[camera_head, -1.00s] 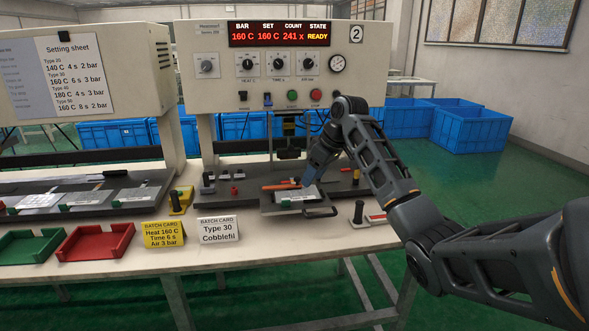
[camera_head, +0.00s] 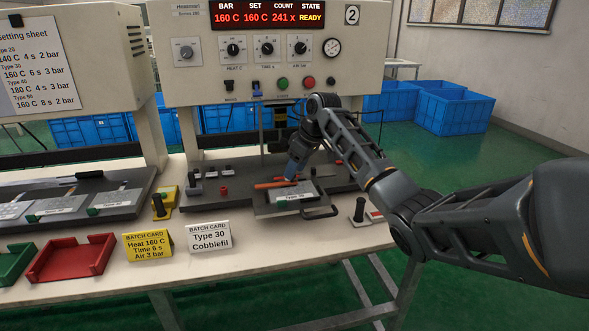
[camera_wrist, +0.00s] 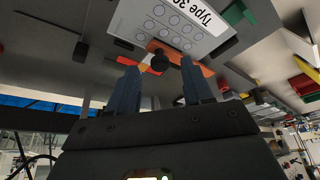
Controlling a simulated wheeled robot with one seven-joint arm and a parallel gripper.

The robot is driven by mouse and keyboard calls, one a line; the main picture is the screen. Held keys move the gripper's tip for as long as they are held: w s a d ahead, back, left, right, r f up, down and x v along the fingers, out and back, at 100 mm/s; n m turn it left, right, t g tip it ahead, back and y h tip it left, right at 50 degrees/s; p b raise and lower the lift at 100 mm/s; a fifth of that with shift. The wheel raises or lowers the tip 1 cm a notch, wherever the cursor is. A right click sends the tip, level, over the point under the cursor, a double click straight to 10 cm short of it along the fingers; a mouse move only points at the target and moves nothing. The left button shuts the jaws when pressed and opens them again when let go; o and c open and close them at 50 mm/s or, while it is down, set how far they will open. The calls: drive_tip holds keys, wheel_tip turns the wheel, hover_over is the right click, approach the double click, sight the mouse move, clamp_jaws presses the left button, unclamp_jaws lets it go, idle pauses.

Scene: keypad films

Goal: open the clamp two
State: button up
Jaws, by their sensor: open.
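Machine two (camera_head: 270,80) carries a number 2 plate and a lit display. In front of it a metal tray (camera_head: 262,212) holds a Type 30 keypad film (camera_head: 296,196). An orange bar, seemingly the clamp lever (camera_head: 272,185), lies along the tray's back edge. My gripper (camera_head: 290,178) is just above that bar, pointing down. In the wrist view my gripper (camera_wrist: 160,75) is open, its two dark fingers apart. A black knob (camera_wrist: 158,63) and the orange bar show beyond the fingertips, beside the film. I cannot tell whether the fingers touch the bar.
A yellow batch card (camera_head: 149,246) and a white batch card (camera_head: 209,236) stand at the front edge. A red tray (camera_head: 70,258) and a green tray (camera_head: 14,262) are left. A black knob (camera_head: 360,210) stands right of the tray. Blue crates (camera_head: 452,110) are behind.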

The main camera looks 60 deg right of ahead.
drive_tip(key=shift+w+f, duration=0.25)
drive_tip(key=shift+f, duration=0.35)
clamp_jaws()
idle(0.3)
